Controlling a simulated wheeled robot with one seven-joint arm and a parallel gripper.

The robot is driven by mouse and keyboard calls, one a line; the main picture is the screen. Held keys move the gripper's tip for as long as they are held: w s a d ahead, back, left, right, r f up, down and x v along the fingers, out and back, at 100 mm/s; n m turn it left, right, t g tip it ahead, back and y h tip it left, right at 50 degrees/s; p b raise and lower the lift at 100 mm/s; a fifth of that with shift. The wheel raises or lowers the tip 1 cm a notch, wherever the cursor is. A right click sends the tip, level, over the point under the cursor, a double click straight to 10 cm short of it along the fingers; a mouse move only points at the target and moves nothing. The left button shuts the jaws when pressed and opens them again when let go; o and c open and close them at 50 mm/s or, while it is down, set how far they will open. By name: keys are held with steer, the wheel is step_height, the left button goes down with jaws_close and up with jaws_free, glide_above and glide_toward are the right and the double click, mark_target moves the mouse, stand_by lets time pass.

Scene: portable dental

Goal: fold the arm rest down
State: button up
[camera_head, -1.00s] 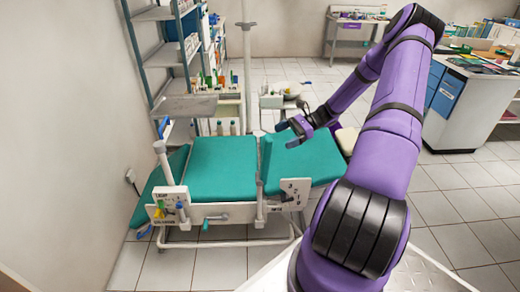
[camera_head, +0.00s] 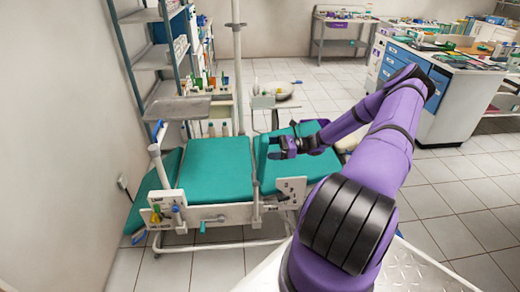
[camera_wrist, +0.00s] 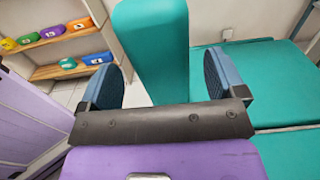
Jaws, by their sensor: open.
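A teal padded bar, which looks like the arm rest (camera_wrist: 150,45), stands up in the middle of the wrist view. Its lower part is hidden behind my gripper's dark front edge. My gripper (camera_wrist: 163,78) is open, with one blue-grey finger on each side of the bar in the picture and gaps showing on both sides. I cannot tell how deep the bar sits between the fingers. In the head view my gripper (camera_head: 274,148) is over the right part of the teal dental chair (camera_head: 218,168). I cannot clearly make out the arm rest there.
A metal tray (camera_head: 180,108) and a pole (camera_head: 237,70) stand behind the chair. A white side panel (camera_head: 290,190) with levers runs along its near edge. A shelf with coloured boxes (camera_wrist: 65,55) shows in the wrist view. Tiled floor (camera_head: 460,195) is clear at right.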

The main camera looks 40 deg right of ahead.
mark_target(260, 149)
steer(key=shift+x, duration=2.25)
